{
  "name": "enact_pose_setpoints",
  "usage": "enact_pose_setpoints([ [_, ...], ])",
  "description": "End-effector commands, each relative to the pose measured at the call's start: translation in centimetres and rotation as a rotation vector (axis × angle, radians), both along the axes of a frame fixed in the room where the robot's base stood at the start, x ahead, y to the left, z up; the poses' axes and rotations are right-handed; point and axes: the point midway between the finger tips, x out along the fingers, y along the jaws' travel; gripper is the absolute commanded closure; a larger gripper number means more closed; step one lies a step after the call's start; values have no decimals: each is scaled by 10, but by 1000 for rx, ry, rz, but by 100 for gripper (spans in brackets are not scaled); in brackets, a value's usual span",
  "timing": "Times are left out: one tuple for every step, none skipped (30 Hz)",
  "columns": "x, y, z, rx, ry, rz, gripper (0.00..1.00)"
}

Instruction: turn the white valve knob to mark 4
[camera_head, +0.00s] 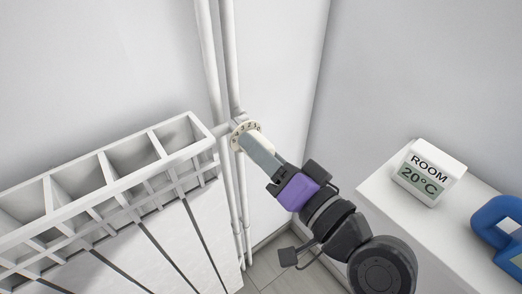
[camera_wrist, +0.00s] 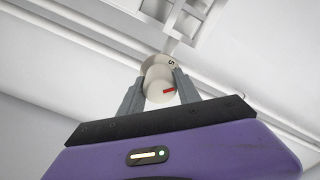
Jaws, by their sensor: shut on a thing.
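The white valve knob (camera_wrist: 159,84) sits between my two grey fingers in the wrist view, with a red mark on its face pointing right. Behind it is a cream dial, on which one digit, seemingly a 5, shows at the upper right. In the head view the numbered dial (camera_head: 245,129) shows at the radiator's right end beside the pipes, and my fingers cover the knob. My gripper (camera_wrist: 157,92) is shut on the knob, one finger on each side; it also shows in the head view (camera_head: 252,143). Which number the red mark meets cannot be told.
A white radiator (camera_head: 150,236) stands left of the dial. White vertical pipes (camera_head: 230,60) run just behind it. At right, a white shelf (camera_head: 378,203) bears a room display (camera_head: 428,172) reading 20°C and a blue object (camera_head: 498,225). The wall corner lies between.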

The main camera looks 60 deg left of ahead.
Motion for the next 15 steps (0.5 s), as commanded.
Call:
enact_pose_setpoints([
  [-1, 0, -2, -5, 0, 3, 100],
  [-1, 0, -2, -5, 0, 3, 100],
  [-1, 0, -2, -5, 1, 3, 100],
  [-1, 0, -2, -5, 1, 3, 100],
  [-1, 0, -2, -5, 1, 3, 100],
  [-1, 0, -2, -5, 1, 3, 100],
  [-1, 0, -2, -5, 1, 3, 100],
  [-1, 0, -2, -5, 1, 3, 100],
  [-1, 0, -2, -5, 2, 3, 53],
  [-1, 0, -2, -5, 2, 3, 47],
  [-1, 0, -2, -4, 3, 2, 41],
  [0, 0, -2, -4, 2, 2, 39],
  [0, 0, -2, -4, 2, 1, 39],
  [0, 0, -2, -4, 2, 1, 39],
  [0, 0, -1, -3, 2, 2, 39],
])
